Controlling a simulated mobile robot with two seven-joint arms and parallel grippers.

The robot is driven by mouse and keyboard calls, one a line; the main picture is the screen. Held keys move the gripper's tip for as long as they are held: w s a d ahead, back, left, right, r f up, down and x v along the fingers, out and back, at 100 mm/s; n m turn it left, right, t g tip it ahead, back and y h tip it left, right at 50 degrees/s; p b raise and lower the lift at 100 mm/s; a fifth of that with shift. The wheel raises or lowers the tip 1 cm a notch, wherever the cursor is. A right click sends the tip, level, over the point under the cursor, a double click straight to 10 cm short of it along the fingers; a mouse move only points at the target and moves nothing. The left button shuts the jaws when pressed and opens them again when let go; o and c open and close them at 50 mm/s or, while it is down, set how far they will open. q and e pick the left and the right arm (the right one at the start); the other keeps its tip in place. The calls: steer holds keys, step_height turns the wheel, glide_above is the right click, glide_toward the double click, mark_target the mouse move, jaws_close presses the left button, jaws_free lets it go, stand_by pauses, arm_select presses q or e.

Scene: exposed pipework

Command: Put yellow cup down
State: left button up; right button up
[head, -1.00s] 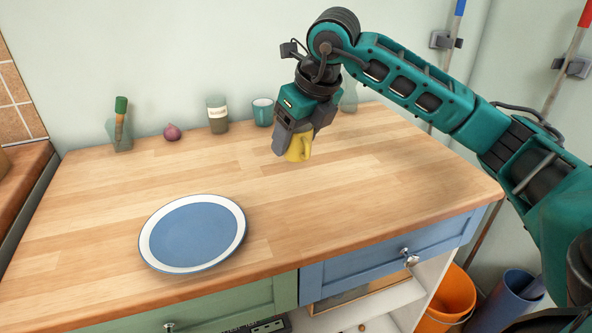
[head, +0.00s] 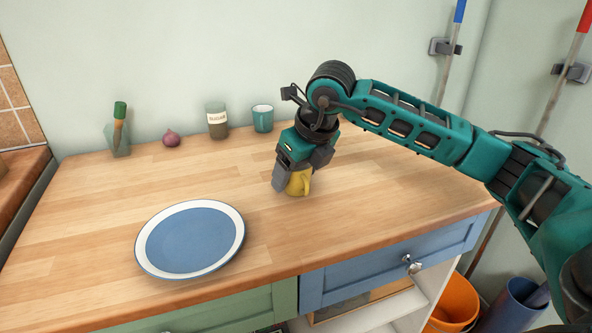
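The yellow cup (head: 299,184) is at the right middle of the wooden counter (head: 380,214), upright, with its handle to the right. My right gripper (head: 293,180) is around it from above, fingers at its sides. The cup's base is at or very near the counter top; I cannot tell whether it touches. Part of the cup is hidden by the gripper. My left gripper is not in view.
A blue plate with a white rim (head: 190,240) lies front left. Along the wall stand a green-stoppered bottle (head: 118,135), a red onion (head: 171,139), a labelled jar (head: 217,120) and a teal cup (head: 263,118). The counter around the yellow cup is clear.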

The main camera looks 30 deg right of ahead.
steer(key=o, duration=0.3)
steer(key=shift+r, duration=0.25)
steer(key=shift+p+v, duration=1.1)
steer(key=shift+v, duration=4.8)
steer(key=shift+s, duration=0.15)
